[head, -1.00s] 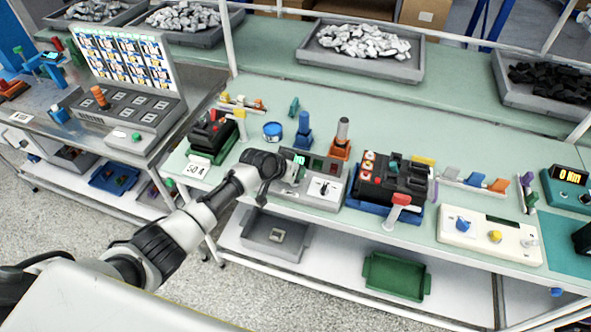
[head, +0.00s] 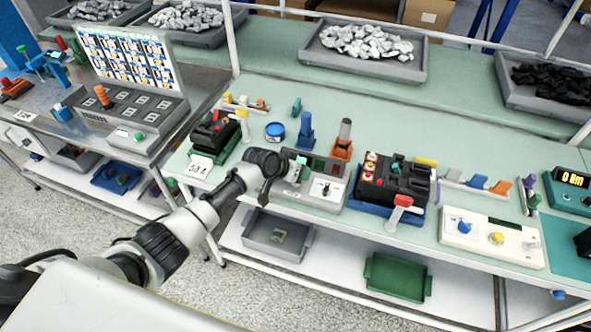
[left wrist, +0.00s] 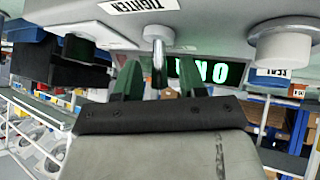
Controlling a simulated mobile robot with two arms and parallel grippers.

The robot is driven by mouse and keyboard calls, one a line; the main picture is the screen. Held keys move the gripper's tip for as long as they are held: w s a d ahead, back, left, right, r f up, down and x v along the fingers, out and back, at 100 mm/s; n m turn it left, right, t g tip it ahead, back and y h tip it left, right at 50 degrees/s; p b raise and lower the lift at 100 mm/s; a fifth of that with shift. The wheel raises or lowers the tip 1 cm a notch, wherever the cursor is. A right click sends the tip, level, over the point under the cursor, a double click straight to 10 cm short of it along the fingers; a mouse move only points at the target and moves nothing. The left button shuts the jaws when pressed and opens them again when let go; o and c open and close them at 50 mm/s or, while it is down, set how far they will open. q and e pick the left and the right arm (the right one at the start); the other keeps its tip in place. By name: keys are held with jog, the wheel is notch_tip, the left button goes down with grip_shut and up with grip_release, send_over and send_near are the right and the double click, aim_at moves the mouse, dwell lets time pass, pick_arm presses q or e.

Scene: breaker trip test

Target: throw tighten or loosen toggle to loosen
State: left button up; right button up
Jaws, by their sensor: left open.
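The grey control box (head: 318,194) stands at the front of the green bench, with a small display and a white plate with a dark knob on its face. My left gripper (head: 299,171) is at the box's left part and hides some of it. In the left wrist view, the metal toggle (left wrist: 157,42) sticks out of the panel beneath a TIGHTEN label (left wrist: 138,5). The open green fingers of my left gripper (left wrist: 158,84) are on either side of the toggle's tip; contact cannot be made out. My right gripper is not in view.
A black breaker unit in a blue tray (head: 364,207) stands right of the box. A red and black unit (head: 212,135) stands to its left. Blue and orange holders (head: 342,150) stand behind. A green lit display (left wrist: 205,73) and a round knob (left wrist: 285,42) are near the fingers.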

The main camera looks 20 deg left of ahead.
pick_arm(q)
jog(key=b+v, duration=0.1)
jog(key=v, duration=0.9)
jog(key=shift+s+a+r, duration=0.2)
jog(key=shift+s+r, duration=0.05)
dwell(0.4)
jog(key=s+d+f+m+g+y, duration=0.1)
jog(key=s+d+f, duration=0.15)
jog(key=s, duration=0.55)
jog(key=s+d+f+g, duration=0.1)
jog(key=s+d+f, duration=0.15)
jog(key=s, duration=0.45)
jog(key=s+a+r+n+g+y, duration=0.1)
jog(key=s+a+r+y, duration=0.1)
jog(key=s, duration=0.7)
jog(key=s+a+r+n+g+y, duration=0.1)
jog(key=s+a+y, duration=0.1)
jog(key=s, duration=0.6)
notch_tip(320, 180, down, 26)
jog(key=b, duration=0.3)
jog(key=s+a+f+g+b, duration=0.1)
jog(key=s+f, duration=0.7)
jog(key=f, duration=0.2)
jog(key=s+a+f+g+b, duration=0.1)
jog(key=s+a+f, duration=0.1)
jog(key=s+f, duration=0.6)
notch_tip(320, 180, down, 3)
jog(key=shift+s+f, duration=0.1)
jog(key=shift+s, duration=0.15)
